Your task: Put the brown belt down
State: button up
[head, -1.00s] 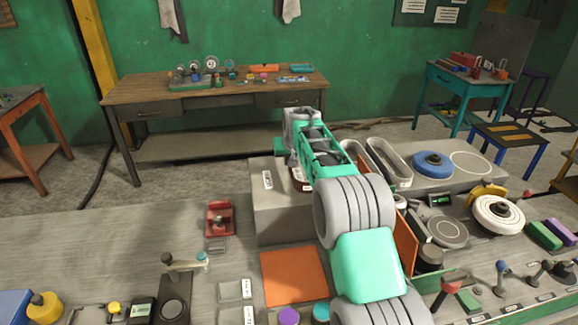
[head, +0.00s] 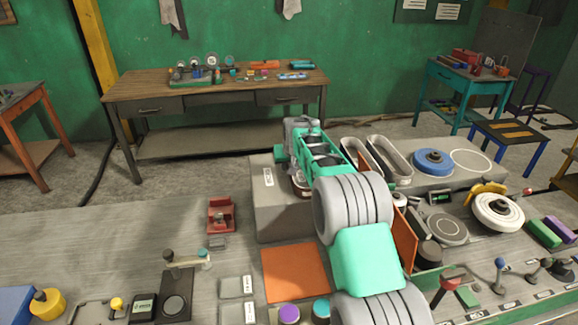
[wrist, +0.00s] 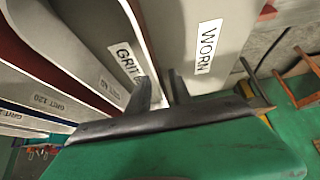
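The brown belt (head: 300,187) shows as a dark red-brown curve at the left end of the raised grey block (head: 282,217), mostly hidden by my arm. My gripper (wrist: 158,86) points down over that end. In the wrist view, its two dark fingers stand a small gap apart. A thin brown belt edge (wrist: 140,35) runs into this gap, and the fingers look shut on it. A WORN label (wrist: 209,46) lies on the grey surface just right of the fingers. Whether the belt rests on the block is hidden.
Two grey oval holders (head: 388,158) stand right of my arm. A blue disc (head: 433,161) sits farther right on the block. An orange square (head: 295,273) lies in front of the block. An orange upright panel (head: 404,240) stands close to my arm.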

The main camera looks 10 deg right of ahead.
jog(key=shift+s+r, duration=0.1)
jog(key=shift+r, duration=0.3)
jog(key=b+v, duration=0.3)
jog(key=v, duration=0.8)
jog(key=shift+s+r, duration=0.3)
jog(key=s+r, duration=0.2)
jog(key=s, duration=1)
jog(key=s+f+g, duration=0.1)
jog(key=s+f, duration=0.4)
jog(key=s, duration=0.8)
jog(key=s+f+g, duration=0.1)
jog(key=s+f, duration=0.3)
jog(key=s, duration=0.8)
jog(key=shift+s+f, duration=0.4)
